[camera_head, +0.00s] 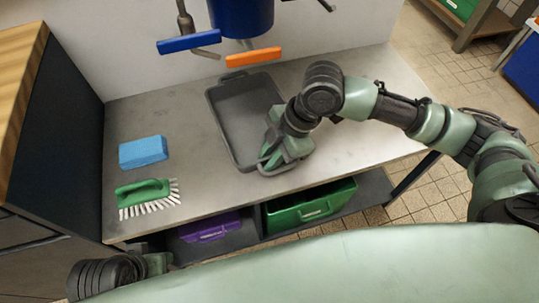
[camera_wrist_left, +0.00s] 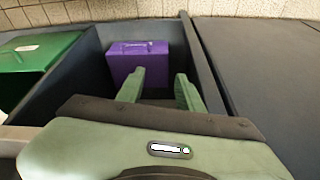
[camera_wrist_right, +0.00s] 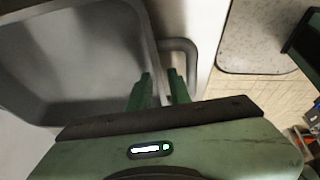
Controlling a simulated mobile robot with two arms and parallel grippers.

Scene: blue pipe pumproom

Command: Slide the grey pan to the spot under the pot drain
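The grey pan (camera_head: 226,128) lies on the steel counter, its far end near the wall below the blue pot (camera_head: 243,16). An orange lever (camera_head: 253,58) and a blue lever (camera_head: 189,43) show under the pot; the drain outlet is not clear. My right gripper (camera_head: 266,160) is at the pan's near end. In the right wrist view its fingers (camera_wrist_right: 159,88) are partly closed around the pan's end rim, beside the grey loop handle (camera_wrist_right: 190,55); their contact is partly hidden. My left gripper (camera_wrist_left: 159,88) is open and empty, low before the counter.
A blue sponge (camera_head: 143,152) and a green brush (camera_head: 147,196) lie on the counter left of the pan. A green crate (camera_head: 312,208) and a purple case (camera_head: 209,228) sit on the shelf below. The counter right of the pan is clear except for my right arm.

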